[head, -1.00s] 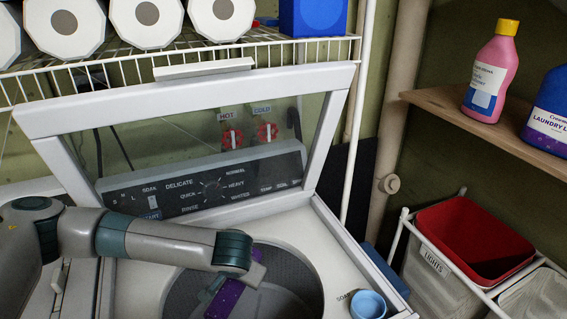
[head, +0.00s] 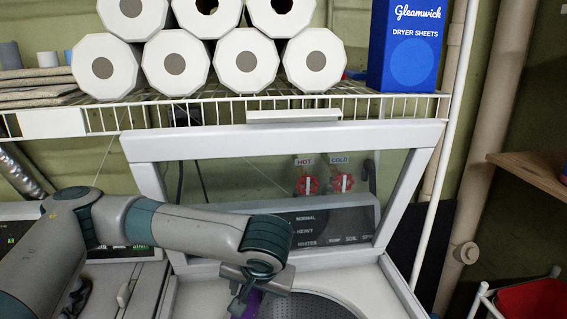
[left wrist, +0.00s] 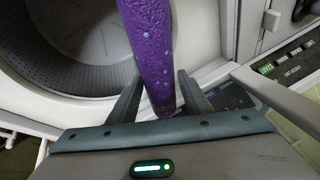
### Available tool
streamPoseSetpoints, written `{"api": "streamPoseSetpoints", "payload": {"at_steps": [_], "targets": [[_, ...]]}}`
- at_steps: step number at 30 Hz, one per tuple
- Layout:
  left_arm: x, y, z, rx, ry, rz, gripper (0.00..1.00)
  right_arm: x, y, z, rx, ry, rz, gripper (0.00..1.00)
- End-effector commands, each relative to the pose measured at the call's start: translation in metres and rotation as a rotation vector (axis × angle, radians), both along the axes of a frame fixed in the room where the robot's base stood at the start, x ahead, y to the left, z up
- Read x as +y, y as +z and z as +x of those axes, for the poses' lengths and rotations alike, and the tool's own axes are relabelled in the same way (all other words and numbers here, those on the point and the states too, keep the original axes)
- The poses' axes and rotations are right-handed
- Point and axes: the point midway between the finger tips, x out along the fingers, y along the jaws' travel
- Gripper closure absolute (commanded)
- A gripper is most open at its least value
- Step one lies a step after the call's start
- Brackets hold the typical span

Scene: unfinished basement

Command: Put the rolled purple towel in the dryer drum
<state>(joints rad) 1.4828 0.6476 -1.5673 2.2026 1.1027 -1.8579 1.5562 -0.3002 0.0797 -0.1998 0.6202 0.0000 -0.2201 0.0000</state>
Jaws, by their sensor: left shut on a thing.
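The rolled purple towel (head: 246,302) is held in my left gripper (head: 243,288), low in the head view by the left rim of the open washer tub (head: 310,306). In the left wrist view the towel (left wrist: 151,45) stands between the two dark fingers (left wrist: 156,92), with the perforated tub (left wrist: 75,40) behind it at left. Only a small part of the towel shows in the head view. A dryer drum is not in view. My right gripper is not in view.
The raised glass lid (head: 285,137) stands behind the tub. A second machine (head: 110,285) adjoins on the left, partly hidden by my arm. Above, a wire shelf (head: 215,119) holds paper rolls (head: 248,68) and a blue dryer sheets box (head: 408,45). A red bin (head: 535,300) is at right.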

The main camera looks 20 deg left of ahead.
Motion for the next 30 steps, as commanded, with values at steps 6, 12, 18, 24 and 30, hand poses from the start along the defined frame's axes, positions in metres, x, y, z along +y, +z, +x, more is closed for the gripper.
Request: {"api": "streamPoseSetpoints", "payload": {"at_steps": [6, 12, 18, 24, 30], "targets": [[-0.003, 0.012, -0.015, -0.008, -0.011, -0.002, 0.69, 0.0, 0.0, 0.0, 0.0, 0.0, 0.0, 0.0], [-0.002, 0.021, -0.037, -0.005, -0.007, 0.0, 0.69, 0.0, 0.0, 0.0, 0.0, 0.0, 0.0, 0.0], [0.0, 0.023, -0.047, 0.0, -0.001, 0.001, 0.69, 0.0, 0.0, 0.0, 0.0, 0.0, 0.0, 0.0], [0.0, 0.023, -0.046, 0.001, -0.001, 0.0, 0.69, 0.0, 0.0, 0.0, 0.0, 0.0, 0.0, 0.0], [0.0, 0.023, -0.046, 0.001, -0.001, 0.0, 0.69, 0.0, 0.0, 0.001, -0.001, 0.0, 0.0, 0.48]]}}
